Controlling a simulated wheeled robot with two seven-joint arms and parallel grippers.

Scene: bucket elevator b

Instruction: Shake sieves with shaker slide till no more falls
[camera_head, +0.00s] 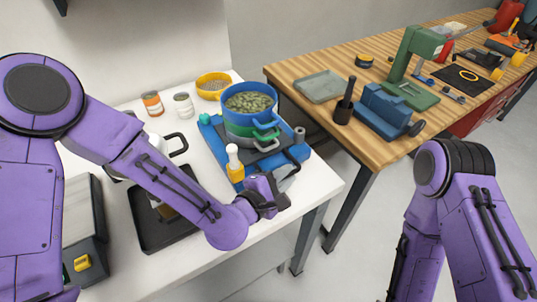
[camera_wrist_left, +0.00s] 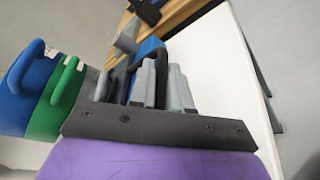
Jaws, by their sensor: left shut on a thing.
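A stack of sieves (camera_head: 240,123), blue on top with green and grey below, stands on the blue shaker slide (camera_head: 215,140) on the white table. The blue top sieve holds a heap of greenish pieces. My left gripper (camera_head: 286,181) is at the slide's front right corner, shut on its dark handle (camera_head: 293,164). In the left wrist view the fingers (camera_wrist_left: 165,72) are close together at the handle (camera_wrist_left: 155,52), and the blue (camera_wrist_left: 22,85) and green (camera_wrist_left: 55,105) sieves show at left. My right arm is at the right; its gripper is outside the picture.
A black tray (camera_head: 155,225), two cans (camera_head: 184,106) and a yellow sieve (camera_head: 213,86) are also on the white table. A wooden bench (camera_head: 360,135) with tools stands at right.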

